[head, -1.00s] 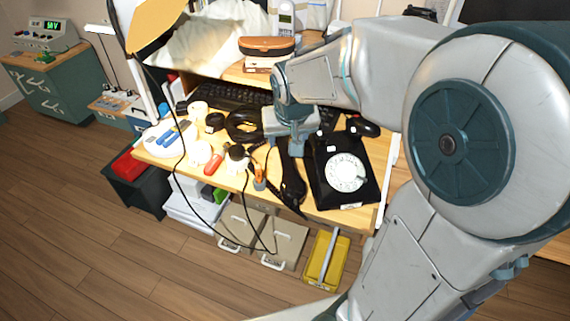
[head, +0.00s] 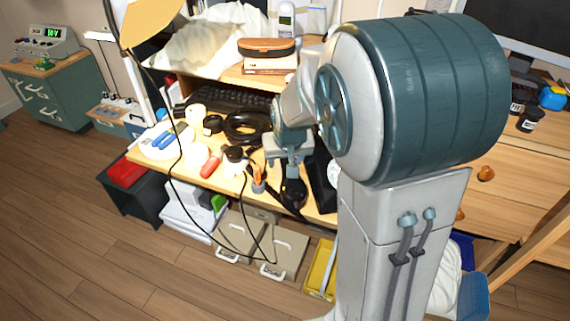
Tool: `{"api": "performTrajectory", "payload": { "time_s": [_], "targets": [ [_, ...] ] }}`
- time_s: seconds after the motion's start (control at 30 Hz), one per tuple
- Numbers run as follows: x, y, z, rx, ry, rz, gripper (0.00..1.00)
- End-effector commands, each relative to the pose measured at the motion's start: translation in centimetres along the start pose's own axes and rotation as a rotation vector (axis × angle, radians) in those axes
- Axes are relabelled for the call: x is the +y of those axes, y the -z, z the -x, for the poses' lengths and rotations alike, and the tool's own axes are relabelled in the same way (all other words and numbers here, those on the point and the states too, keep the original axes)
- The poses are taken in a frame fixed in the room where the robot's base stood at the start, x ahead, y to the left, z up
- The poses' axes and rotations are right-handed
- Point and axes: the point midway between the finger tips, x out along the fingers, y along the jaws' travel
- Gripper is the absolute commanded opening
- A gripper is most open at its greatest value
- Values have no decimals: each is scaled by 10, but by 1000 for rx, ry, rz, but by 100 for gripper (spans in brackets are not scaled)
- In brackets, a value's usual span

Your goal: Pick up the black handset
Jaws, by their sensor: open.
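The black handset (head: 293,194) lies on the wooden desk, left of the black dial phone (head: 320,184). Its lower end shows near the desk's front edge; its upper part is hidden behind my gripper. Most of the phone is behind my arm, with only its left side and a sliver of the white dial in view. My gripper (head: 291,170) is open and points down over the handset. I cannot tell whether the fingers touch it.
Left of the handset, the desk holds a screwdriver with an orange handle (head: 257,180), a black cable coil (head: 244,127), and blue-handled pliers (head: 163,138). A keyboard (head: 235,98) lies behind. A thin black cable hangs over the desk's front edge.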

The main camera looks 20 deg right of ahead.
Motion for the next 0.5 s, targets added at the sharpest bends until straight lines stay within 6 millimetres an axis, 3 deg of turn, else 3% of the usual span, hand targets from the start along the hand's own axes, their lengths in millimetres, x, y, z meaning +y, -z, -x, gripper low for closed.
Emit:
{"api": "performTrajectory", "payload": {
  "time_s": [0.07, 0.27, 0.5],
  "targets": [
    [0, 0, 1, 0, 0, 0, 55],
    [0, 0, 1, 0, 0, 0, 0],
    [0, 1, 2, 1, 0, 0, 0]
  ]
}}
